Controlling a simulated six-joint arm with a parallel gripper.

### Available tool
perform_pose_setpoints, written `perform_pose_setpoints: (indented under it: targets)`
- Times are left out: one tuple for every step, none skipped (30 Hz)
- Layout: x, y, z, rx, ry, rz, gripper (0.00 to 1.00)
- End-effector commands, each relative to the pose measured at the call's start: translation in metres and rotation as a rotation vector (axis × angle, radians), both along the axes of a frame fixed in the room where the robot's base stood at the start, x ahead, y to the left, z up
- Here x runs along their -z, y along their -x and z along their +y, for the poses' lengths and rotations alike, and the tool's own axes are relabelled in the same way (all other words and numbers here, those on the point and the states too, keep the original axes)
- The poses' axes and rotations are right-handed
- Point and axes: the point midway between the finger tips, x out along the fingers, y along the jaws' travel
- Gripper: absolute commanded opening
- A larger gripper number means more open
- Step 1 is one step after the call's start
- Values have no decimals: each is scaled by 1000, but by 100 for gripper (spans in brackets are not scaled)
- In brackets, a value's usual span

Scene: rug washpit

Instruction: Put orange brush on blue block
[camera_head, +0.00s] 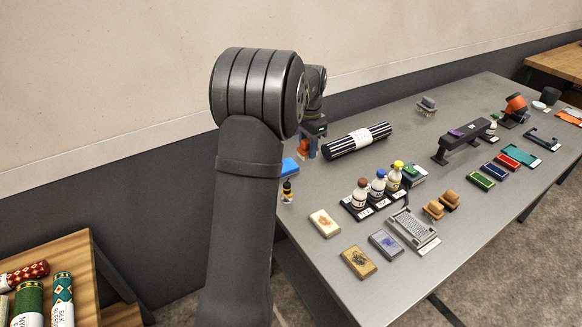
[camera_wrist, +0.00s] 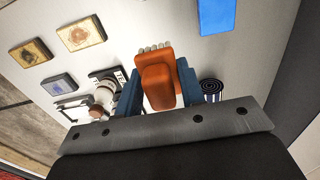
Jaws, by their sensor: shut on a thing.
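The orange brush (camera_wrist: 157,78) is between the two blue fingers of my gripper (camera_wrist: 158,88), its pale bristles pointing toward the top of the wrist view. My gripper (camera_head: 311,143) is shut on it. In the head view, only a small orange part of the brush (camera_head: 303,147) shows. The blue block (camera_wrist: 217,15) is a flat blue slab at the top of the wrist view, to the right of the brush and apart from it. In the head view, the blue block (camera_head: 290,167) is partly hidden behind my arm, just below and left of my gripper.
A small dark bottle (camera_head: 287,191) stands near the blue block. A striped roll (camera_head: 357,141) lies right of my gripper. Several bottles (camera_head: 379,187) stand in a rack farther right. Patterned tiles (camera_head: 358,262) lie near the front edge. Grey tabletop is clear between these.

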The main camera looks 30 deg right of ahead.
Motion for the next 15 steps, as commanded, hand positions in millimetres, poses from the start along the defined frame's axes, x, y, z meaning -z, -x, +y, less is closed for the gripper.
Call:
perform_pose_setpoints:
  targets:
    - [1, -8, 4, -3, -1, 1, 12]
    - [3, -12, 6, -3, -2, 2, 12]
    - [7, -18, 9, -3, -3, 3, 12]
    - [11, -23, 12, -3, -3, 3, 12]
    - [15, -29, 15, -4, -3, 3, 12]
    - [21, -38, 18, -4, -3, 3, 12]
    - [25, -44, 22, -4, -3, 3, 12]
    - [29, -50, 25, -5, -3, 3, 12]
    - [35, -59, 28, -4, -3, 3, 12]
    - [39, -65, 31, -4, -2, 3, 12]
    - [43, -71, 34, -4, -2, 3, 12]
    - [48, -79, 37, -3, -2, 2, 12]
    - [52, -84, 40, -3, -2, 2, 12]
    - [55, -89, 42, -3, -2, 2, 12]
    - [58, -94, 44, -2, -1, 2, 12]
